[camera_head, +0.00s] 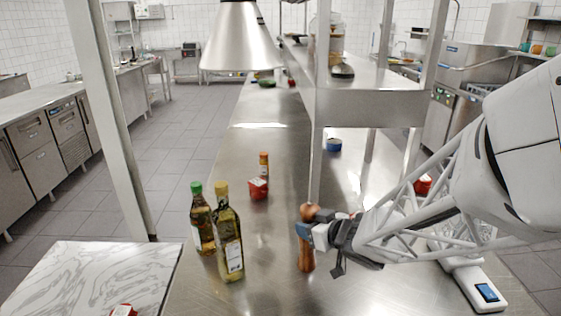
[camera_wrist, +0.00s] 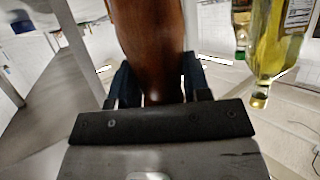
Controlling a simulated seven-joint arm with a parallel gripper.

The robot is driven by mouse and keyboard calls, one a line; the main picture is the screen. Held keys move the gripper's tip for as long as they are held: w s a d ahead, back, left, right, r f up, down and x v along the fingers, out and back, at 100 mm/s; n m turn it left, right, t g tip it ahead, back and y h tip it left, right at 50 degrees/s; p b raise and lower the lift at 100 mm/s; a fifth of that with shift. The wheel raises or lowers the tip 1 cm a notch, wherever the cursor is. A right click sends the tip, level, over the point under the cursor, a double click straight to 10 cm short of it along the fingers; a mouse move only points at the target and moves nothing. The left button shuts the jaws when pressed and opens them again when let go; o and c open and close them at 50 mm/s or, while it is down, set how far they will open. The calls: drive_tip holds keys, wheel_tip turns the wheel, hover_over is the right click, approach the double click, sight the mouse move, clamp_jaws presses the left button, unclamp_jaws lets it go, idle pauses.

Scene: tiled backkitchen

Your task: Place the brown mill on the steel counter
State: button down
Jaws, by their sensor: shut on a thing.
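The brown mill (camera_head: 307,256) is upright over the steel counter (camera_head: 262,225) in the head view, to the right of the two bottles. My gripper (camera_head: 308,230) comes in from the right and is shut around its upper part, hiding some of it. In the wrist view, the mill's brown body (camera_wrist: 150,40) fills the space between my dark fingers (camera_wrist: 152,85). I cannot tell whether its base touches the counter.
Two oil bottles, one green-capped (camera_head: 201,222) and one yellow-capped (camera_head: 229,240), stand left of the mill. A red-and-white container (camera_head: 258,188) and a small orange bottle (camera_head: 264,164) stand behind. A shelf post (camera_head: 316,165) rises behind the mill. A scale (camera_head: 474,284) lies right.

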drive_tip(key=shift+f, duration=0.1)
drive_tip(key=c, duration=0.6)
unclamp_jaws()
drive_tip(key=shift+v, duration=6)
